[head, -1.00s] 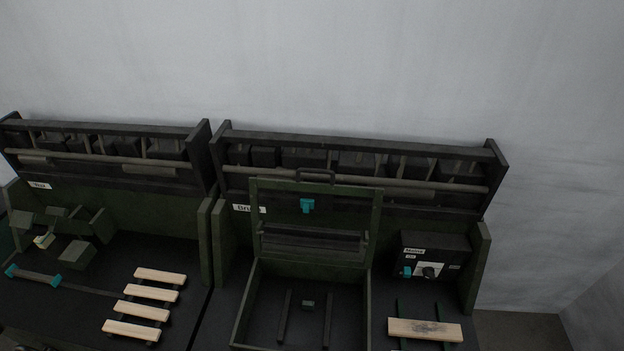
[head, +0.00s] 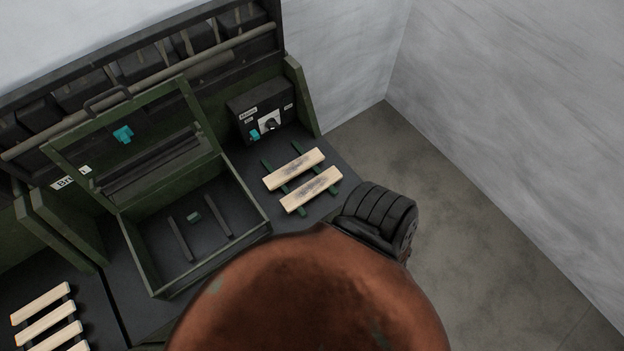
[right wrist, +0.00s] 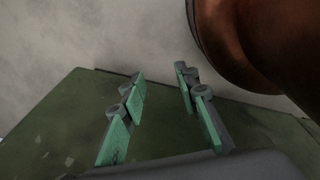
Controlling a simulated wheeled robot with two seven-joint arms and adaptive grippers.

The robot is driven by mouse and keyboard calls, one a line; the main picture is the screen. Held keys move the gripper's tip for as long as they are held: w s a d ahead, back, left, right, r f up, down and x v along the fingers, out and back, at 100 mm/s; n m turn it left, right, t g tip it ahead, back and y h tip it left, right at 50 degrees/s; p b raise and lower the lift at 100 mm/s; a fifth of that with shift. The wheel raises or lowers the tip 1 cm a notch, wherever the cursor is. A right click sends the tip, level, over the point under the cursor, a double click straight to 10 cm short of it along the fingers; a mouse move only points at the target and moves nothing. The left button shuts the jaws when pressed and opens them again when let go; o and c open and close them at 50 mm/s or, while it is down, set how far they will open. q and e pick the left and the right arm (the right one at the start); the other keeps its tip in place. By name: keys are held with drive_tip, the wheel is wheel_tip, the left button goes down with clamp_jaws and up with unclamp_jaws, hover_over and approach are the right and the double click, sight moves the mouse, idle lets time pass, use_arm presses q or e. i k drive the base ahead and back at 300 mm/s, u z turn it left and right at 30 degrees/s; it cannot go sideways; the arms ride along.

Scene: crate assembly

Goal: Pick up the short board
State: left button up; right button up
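Two short pale boards with dark smudges lie side by side across green rails right of the crate in the head view, an upper board (head: 294,169) and a lower board (head: 311,189). Several plain pale boards (head: 46,318) lie at the lower left; I cannot tell which board is the task's short one. My right gripper (right wrist: 160,88) is open and empty in the right wrist view, its green-padded fingers apart above a dark green surface. No board shows there. My left gripper is not in view.
An open green crate (head: 232,256) with a raised lid stands on the dark bench. A dark control box (head: 262,110) stands behind the rails. My copper-coloured arm covers the bottom middle. A grey wall (head: 510,120) and floor lie to the right.

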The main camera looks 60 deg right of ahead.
sight(318, 182)
drive_tip(key=k, duration=0.4)
drive_tip(key=z, duration=1.2)
drive_tip(key=i, duration=0.45)
drive_tip(key=z, duration=0.55)
